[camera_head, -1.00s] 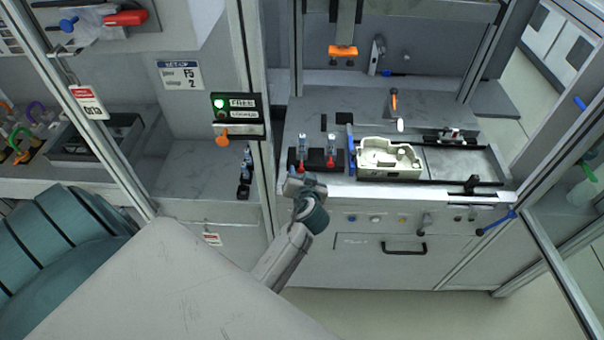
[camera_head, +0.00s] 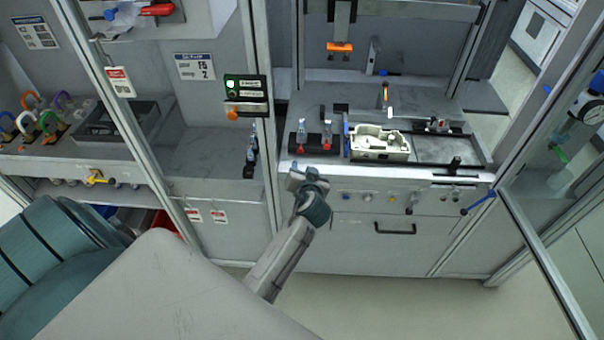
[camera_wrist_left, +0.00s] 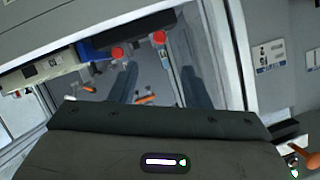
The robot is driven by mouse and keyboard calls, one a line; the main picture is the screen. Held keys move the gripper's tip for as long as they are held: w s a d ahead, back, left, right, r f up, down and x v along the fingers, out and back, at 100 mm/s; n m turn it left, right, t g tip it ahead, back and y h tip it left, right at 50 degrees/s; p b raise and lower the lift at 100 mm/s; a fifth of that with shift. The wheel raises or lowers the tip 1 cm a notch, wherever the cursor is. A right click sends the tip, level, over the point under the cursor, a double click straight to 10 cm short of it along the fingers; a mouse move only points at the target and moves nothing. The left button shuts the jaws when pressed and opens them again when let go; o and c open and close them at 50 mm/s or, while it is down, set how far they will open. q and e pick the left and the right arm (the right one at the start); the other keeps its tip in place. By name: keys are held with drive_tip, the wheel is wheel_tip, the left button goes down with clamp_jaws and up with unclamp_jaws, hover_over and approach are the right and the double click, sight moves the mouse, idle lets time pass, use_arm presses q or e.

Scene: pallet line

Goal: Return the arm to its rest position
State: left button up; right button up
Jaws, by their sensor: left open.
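My left arm reaches up from the bottom of the head view, and its gripper (camera_head: 308,176) is in front of the workstation's front edge. It looks empty. In the left wrist view two dark fingers stand apart with a gap (camera_wrist_left: 160,85) between them and no object held. Clear of the fingers, on the worktop (camera_head: 430,150), are two small red-and-clear bottles (camera_head: 301,133) in a black holder and a cream tray-like part (camera_head: 380,143). My right gripper is not in view.
A framed glass panel (camera_head: 545,190) is at the right. The floor (camera_head: 450,300) in front of the cabinet is clear.

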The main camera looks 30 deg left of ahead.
use_arm(q)
drive_tip(key=s+d+f+m+g+h+b, duration=0.15)
drive_tip(key=s+f, duration=0.35)
drive_tip(key=f, duration=0.7)
drive_tip(key=s+d+f+m+g+h+b, duration=0.15)
drive_tip(key=s+f, duration=0.25)
drive_tip(key=f, duration=0.9)
drive_tip(key=s+f+m+g+h+b, duration=0.1)
drive_tip(key=s+f+h+b, duration=0.3)
drive_tip(key=f, duration=0.8)
drive_tip(key=s+f+g+b, duration=0.1)
drive_tip(key=s+f+g, duration=0.1)
drive_tip(key=s+f, duration=0.6)
drive_tip(key=s+f+g+b, duration=0.1)
drive_tip(key=s+f, duration=0.7)
drive_tip(key=s, duration=0.8)
drive_tip(key=s+f+g+b, duration=0.1)
drive_tip(key=s+f+g, duration=0.1)
drive_tip(key=s+f, duration=0.6)
drive_tip(key=s, duration=0.5)
drive_tip(key=shift+a+f+n+g+h+b, duration=0.2)
drive_tip(key=shift+a+n+g+h+b, duration=0.05)
drive_tip(key=shift+n+g+h+b, duration=0.15)
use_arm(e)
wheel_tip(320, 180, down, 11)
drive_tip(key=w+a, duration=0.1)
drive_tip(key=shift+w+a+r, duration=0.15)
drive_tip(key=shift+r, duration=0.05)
